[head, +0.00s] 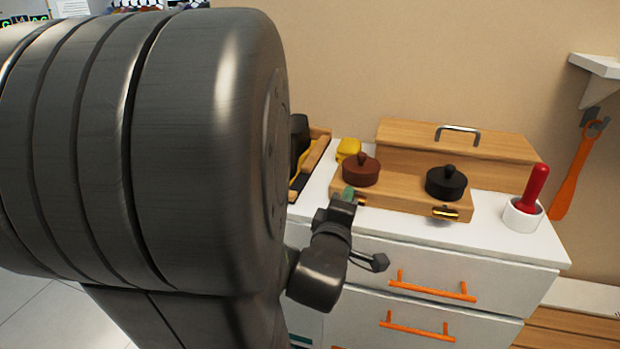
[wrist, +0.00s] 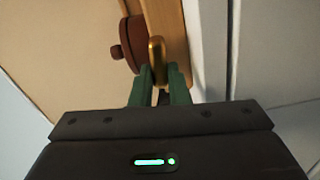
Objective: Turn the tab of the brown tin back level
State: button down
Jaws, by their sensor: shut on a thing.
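The brown tin (head: 361,171), round with a knobbed lid, stands on the left of a low wooden stand (head: 405,203). It also shows in the wrist view (wrist: 130,44). Its brass tab (wrist: 156,50) is on the stand's front face below it; in the head view my gripper mostly covers it. My gripper (head: 349,193) has its green fingers on either side of the tab's near end in the wrist view (wrist: 158,84), shut on it. In the wrist view the tab runs roughly along the stand's front strip; its exact angle is hard to tell.
A black tin (head: 446,184) stands to the right, with its own brass tab (head: 446,212) below. A yellow object (head: 348,149) is behind the brown tin. A red-handled tool in a white cup (head: 523,214) stands at right. Orange-handled drawers (head: 432,286) are below.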

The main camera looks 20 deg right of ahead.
jog(key=shift+f+n, duration=0.1)
jog(key=shift+n, duration=0.7)
jog(key=c, duration=1.4)
grip_release()
